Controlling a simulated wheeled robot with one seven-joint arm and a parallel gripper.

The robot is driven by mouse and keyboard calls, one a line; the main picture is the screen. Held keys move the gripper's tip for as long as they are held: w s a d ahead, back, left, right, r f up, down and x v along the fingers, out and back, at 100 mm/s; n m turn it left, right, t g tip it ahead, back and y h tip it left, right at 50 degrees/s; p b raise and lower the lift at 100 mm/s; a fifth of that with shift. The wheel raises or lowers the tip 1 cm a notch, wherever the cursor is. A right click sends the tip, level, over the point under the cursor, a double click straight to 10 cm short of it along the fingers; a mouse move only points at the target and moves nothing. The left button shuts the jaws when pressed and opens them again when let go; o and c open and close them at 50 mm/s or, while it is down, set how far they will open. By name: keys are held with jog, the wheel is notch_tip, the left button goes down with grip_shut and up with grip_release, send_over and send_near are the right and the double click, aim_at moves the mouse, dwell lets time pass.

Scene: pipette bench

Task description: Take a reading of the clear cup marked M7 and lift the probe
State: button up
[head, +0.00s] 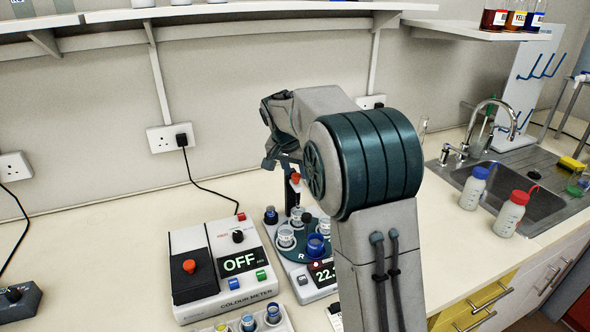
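I cannot read M7 on any cup. A dark upright part with a red top (295,179), perhaps the probe, stands at the platform's back. My gripper (281,162) is just above and beside this red top. Its fingers are small and partly hidden, so its grip is unclear.
A colour meter (205,292) reading OFF stands close on the left. A rack of small vials (225,326) is at the front edge of view. Two bottles, blue-capped (473,189) and red-capped (511,212), stand by the sink (535,205). Shelves (250,10) run overhead.

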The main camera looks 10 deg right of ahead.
jog(key=v, duration=1.4)
jog(key=shift+b, duration=0.45)
jog(key=shift+d+f, duration=0.1)
jog(key=s+d+f+n+y, duration=0.1)
jog(key=s+f, duration=0.4)
jog(key=s, duration=0.5)
jog(key=s+d+f+n, duration=0.1)
jog(key=s+f+n, duration=0.2)
jog(key=s+f, duration=0.3)
jog(key=s+d+f+n+y, duration=0.1)
jog(key=s+f, duration=0.4)
jog(key=s, duration=1)
jog(key=shift+d+f+n+g+y, duration=0.3)
jog(key=shift+d+n+g, duration=0.15)
jog(key=shift+n, duration=0.45)
